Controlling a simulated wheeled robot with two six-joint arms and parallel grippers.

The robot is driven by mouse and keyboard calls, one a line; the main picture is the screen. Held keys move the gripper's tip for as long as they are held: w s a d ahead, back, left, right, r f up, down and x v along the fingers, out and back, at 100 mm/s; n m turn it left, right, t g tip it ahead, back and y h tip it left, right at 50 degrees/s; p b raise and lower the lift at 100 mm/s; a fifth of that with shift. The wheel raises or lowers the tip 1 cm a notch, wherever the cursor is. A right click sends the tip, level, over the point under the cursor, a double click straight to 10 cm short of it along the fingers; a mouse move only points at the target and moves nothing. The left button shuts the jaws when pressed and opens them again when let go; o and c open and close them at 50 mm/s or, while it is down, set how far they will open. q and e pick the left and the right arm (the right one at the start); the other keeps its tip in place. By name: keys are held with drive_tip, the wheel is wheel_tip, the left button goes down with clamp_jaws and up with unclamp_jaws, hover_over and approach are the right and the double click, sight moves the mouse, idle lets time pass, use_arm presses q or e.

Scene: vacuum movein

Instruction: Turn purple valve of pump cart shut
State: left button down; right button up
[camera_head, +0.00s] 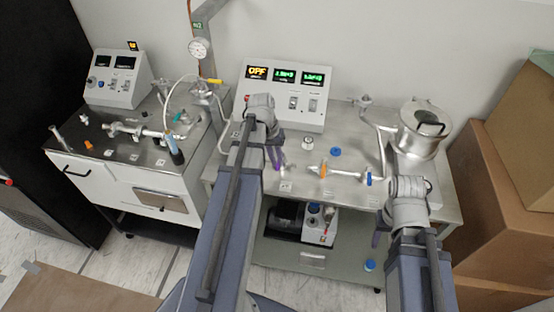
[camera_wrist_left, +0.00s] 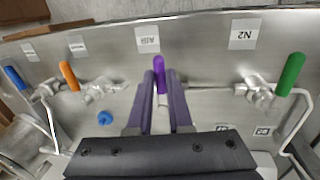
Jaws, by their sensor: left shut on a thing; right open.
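The pump cart (camera_head: 432,200) is the right-hand metal-topped cart in the head view. In the left wrist view, the purple valve handle (camera_wrist_left: 159,68) stands up in front of a label reading "AIR", upside down. My left gripper (camera_wrist_left: 163,100) is shut on this handle, one finger on each side. In the head view, my left gripper (camera_head: 277,158) is low over the cart's top, and the arm hides much of the valve. My right gripper (camera_head: 379,234) is open at the cart's front edge, pointing down, partly hidden by its wrist.
An orange handle (camera_wrist_left: 69,75) and a blue handle (camera_wrist_left: 14,78) stand left of the purple one, a green handle (camera_wrist_left: 290,73) right. A control box (camera_head: 285,98) and a metal vessel (camera_head: 424,128) stand on the cart. Cardboard boxes (camera_head: 500,210) stack close on the right.

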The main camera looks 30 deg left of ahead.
use_arm(q)
drive_tip(key=c, duration=0.8)
unclamp_jaws()
drive_tip(key=shift+c, duration=0.2)
wheel_tip(320, 180, up, 8)
drive_tip(key=a+p, duration=0.1)
drive_tip(key=p, duration=0.6)
drive_tip(key=shift+s+a+f+p, duration=0.15)
drive_tip(key=shift+s+a+p, duration=0.1)
drive_tip(key=shift+p, duration=0.1)
drive_tip(key=s+d+f+m+y+b, duration=0.1)
drive_tip(key=s+d+f+m+b, duration=0.1)
drive_tip(key=d, duration=0.7)
drive_tip(key=s+d+f+m+y+b, duration=0.1)
drive_tip(key=s+d+f+m+b, duration=0.1)
drive_tip(key=d, duration=0.8)
drive_tip(key=s+d+f+m+y+b, duration=0.1)
drive_tip(key=s+d+f+m+b, duration=0.2)
drive_tip(key=s+d, duration=0.3)
drive_tip(key=d, duration=0.4)
drive_tip(key=shift+f+g, duration=0.2)
drive_tip(key=shift+g, duration=0.2)
